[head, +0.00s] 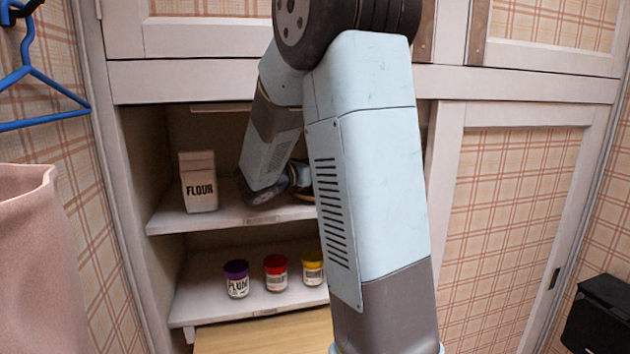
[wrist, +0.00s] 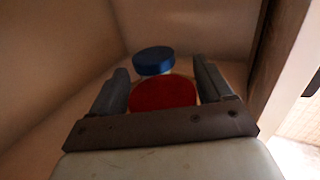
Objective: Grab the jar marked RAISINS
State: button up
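No RAISINS label is readable in either view. In the wrist view, my gripper (wrist: 162,70) is open, with one finger on each side of a red lid (wrist: 163,94). A blue-lidded jar (wrist: 153,60) stands just beyond the red lid. The labels of both are hidden from above. On the lower shelf stand a purple-lidded PLUM jar (head: 237,280), a red-lidded jar (head: 276,273) and a yellow-lidded jar (head: 312,268), the last two too small to read.
A FLOUR carton (head: 199,183) stands at the left of the upper shelf (head: 172,216). The lower shelf (head: 205,306) lies below it. A sliding door (head: 515,210) closes the right side. In the wrist view, cupboard walls stand close on both sides.

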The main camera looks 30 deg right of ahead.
jog(key=c, duration=0.9)
